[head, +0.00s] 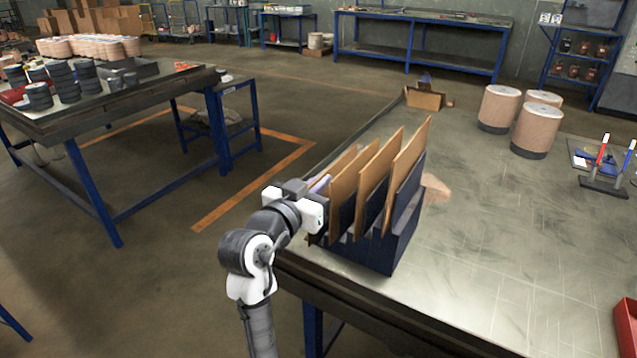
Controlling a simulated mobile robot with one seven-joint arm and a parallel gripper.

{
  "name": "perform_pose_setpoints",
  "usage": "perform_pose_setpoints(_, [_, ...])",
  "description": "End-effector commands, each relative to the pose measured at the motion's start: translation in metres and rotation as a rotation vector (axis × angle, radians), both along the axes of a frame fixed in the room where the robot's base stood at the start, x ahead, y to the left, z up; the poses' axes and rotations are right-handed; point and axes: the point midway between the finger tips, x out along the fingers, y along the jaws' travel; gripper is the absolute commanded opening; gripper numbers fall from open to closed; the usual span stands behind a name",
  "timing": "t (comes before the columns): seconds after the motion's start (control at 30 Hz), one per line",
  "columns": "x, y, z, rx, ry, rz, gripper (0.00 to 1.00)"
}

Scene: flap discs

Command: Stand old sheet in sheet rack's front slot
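The sheet rack (401,243) is a dark blue slotted stand on the near left part of the grey table. Several tan sheets (405,168) stand in or at it, leaning slightly, with dark dividers between them. I cannot tell which one is the old sheet. My gripper (312,208) is at the rack's left side, close against the leftmost tan sheet (343,166). Its fingertips are hidden, so I cannot see whether it is open or shut, or whether it holds that sheet. A small pale lilac piece shows just above the gripper.
The grey table (480,260) is mostly clear right of the rack. Three tan cylinders (536,128), a stand with red and blue markers (604,165) and a red bin (626,325) are on it. A small cardboard box (424,99) sits at its far edge.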

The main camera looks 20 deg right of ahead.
Motion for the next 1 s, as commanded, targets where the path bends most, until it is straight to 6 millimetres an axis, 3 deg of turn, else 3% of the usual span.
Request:
perform_pose_setpoints(0.2, [0.000,0.000,0.000,0.000,0.000,0.000,0.00])
perform_pose_setpoints(0.4, [0.000,0.000,0.000,0.000,0.000,0.000,0.28])
perform_pose_setpoints(0.77, [-0.003,0.004,-0.001,0.000,0.000,0.001,0.29])
perform_pose_setpoints(1.0, [-0.027,0.038,-0.002,-0.001,-0.002,0.005,0.29])
